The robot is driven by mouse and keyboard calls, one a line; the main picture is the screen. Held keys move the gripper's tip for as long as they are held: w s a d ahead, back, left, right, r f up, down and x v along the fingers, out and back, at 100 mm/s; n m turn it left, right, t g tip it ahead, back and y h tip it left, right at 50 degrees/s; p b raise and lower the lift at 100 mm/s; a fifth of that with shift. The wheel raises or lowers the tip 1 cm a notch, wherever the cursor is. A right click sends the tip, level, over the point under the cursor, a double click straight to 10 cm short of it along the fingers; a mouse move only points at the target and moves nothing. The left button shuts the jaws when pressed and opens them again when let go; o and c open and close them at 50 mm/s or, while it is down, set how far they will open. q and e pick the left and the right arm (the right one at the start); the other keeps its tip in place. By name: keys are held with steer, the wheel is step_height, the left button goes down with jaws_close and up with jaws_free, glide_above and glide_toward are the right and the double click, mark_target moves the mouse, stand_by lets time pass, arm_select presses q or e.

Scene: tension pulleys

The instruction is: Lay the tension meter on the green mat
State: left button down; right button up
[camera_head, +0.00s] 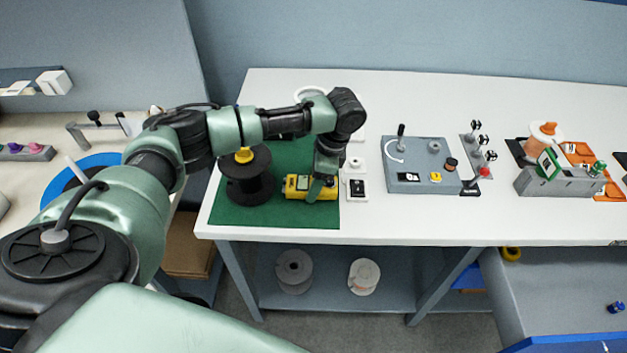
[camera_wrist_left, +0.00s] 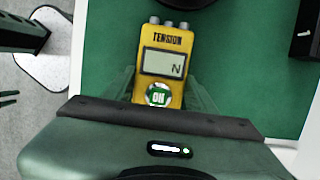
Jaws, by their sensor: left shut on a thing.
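The yellow tension meter (camera_head: 297,187) is over the front part of the green mat (camera_head: 230,214), lying flat with its face up. In the left wrist view the meter (camera_wrist_left: 168,40) shows its grey display and a round green button. My left gripper (camera_head: 318,188) reaches down from above and is shut on the meter; its fingers (camera_wrist_left: 160,97) lie along both sides of the meter's lower end. Whether the meter rests on the mat or hangs just above it, I cannot tell. My right gripper is not in view.
A black spool with a yellow top (camera_head: 247,176) stands on the mat just left of the meter. A small white plate with a black part (camera_head: 357,189) sits right of the mat. A grey control box (camera_head: 420,166) is farther right. The table's front edge runs close below the mat.

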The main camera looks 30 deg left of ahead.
arm_select(q)
steer(key=shift+d+f, duration=0.1)
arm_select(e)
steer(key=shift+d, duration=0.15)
arm_select(q)
steer(key=shift+c, duration=2.4)
jaws_free()
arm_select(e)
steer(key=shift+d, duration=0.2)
arm_select(q)
steer(key=shift+w+r, duration=0.1)
steer(key=shift+r, duration=0.35)
steer(key=b+v, duration=0.2)
steer(key=v, duration=0.9)
steer(key=shift+r, duration=0.15)
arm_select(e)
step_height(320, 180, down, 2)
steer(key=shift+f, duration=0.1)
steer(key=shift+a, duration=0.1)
